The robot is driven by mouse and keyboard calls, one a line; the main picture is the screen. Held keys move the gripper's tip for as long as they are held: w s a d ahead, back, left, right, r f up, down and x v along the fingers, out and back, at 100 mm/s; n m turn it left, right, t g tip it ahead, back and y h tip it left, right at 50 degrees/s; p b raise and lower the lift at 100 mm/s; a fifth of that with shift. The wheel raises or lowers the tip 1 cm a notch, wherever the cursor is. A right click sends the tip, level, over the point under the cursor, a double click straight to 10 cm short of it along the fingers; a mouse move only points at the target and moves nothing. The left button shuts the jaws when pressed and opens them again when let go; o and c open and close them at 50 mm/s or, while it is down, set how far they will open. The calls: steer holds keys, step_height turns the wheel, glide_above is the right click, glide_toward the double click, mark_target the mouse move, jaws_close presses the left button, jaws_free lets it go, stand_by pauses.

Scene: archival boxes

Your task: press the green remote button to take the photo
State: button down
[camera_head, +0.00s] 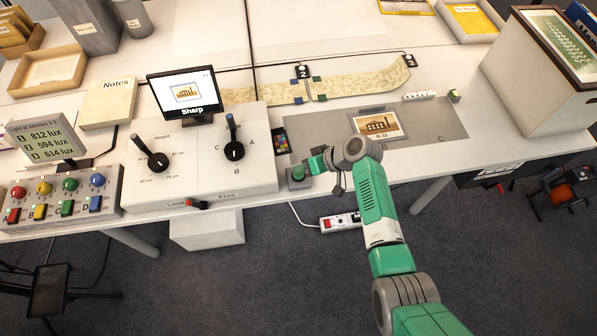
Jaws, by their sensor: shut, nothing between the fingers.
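The green remote button (297,173) sits on a small box near the front edge of the white table, right of the dial console. My gripper (338,188) is shut and empty, just right of the button. It is small and partly hidden by my green and grey wrist. I cannot tell its height above the table, but no contact with the button shows. The picture card (378,125), showing a building and marked B-31, lies on the grey board (430,120). The monitor (184,92) shows a similar picture and the word "Sharp".
A colour chart (280,140) lies behind the button. A lamp button panel (60,200) is at far left. A large box (530,90) stands at right. A power strip (340,222) is below the front edge.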

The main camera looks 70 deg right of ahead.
mark_target(302, 174)
stand_by(0.4)
steer(key=shift+f+b, duration=0.4)
steer(key=shift+f+b, duration=0.45)
steer(key=shift+f, duration=0.1)
stand_by(0.5)
stand_by(0.3)
steer(key=shift+r+p, duration=0.8)
steer(key=shift+r, duration=0.15)
step_height(302, 174, up, 5)
steer(key=p, duration=0.4)
steer(key=shift+r, duration=0.1)
